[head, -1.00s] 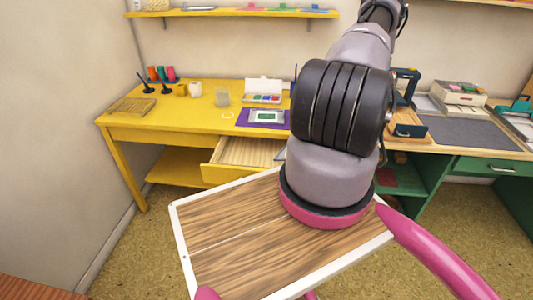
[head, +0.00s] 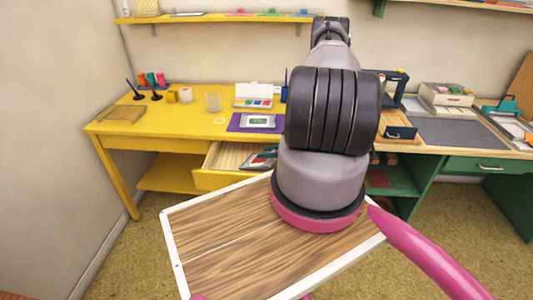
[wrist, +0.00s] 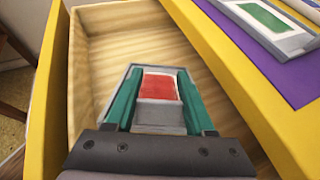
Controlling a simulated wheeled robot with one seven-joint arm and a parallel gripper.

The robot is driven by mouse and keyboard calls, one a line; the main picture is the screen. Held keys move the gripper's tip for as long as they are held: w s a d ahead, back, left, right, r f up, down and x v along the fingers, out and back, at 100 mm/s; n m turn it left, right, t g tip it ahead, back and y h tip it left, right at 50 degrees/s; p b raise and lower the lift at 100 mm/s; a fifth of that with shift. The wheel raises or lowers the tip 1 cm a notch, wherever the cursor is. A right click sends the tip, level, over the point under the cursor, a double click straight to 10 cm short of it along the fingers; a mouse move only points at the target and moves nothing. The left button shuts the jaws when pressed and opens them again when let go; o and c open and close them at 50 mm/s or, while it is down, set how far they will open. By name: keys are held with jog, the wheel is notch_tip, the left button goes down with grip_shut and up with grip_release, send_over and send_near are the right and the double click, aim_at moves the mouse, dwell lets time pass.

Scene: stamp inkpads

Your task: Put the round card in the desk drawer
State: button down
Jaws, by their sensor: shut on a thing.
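The desk drawer (head: 229,157) of the yellow desk is pulled open. Its wooden inside also shows in the wrist view (wrist: 110,28). My gripper (wrist: 160,88) has teal fingers shut on a rectangular grey inkpad (wrist: 158,118) with a red pad. It holds the inkpad over or inside the drawer; whether it touches the bottom I cannot tell. In the head view the inkpad (head: 258,162) shows at the drawer's right end, partly hidden by my arm. A small pale round thing (head: 219,121), perhaps the round card, lies on the desk top, apart from my gripper.
On the yellow desk a grey inkpad with a green pad (head: 258,121) lies on a purple mat (head: 235,124). The drawer's yellow wall (wrist: 42,90) is close to my gripper's left.

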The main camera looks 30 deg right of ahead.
jog(key=shift+f, duration=0.15)
jog(key=shift+c, duration=1.3)
grip_release()
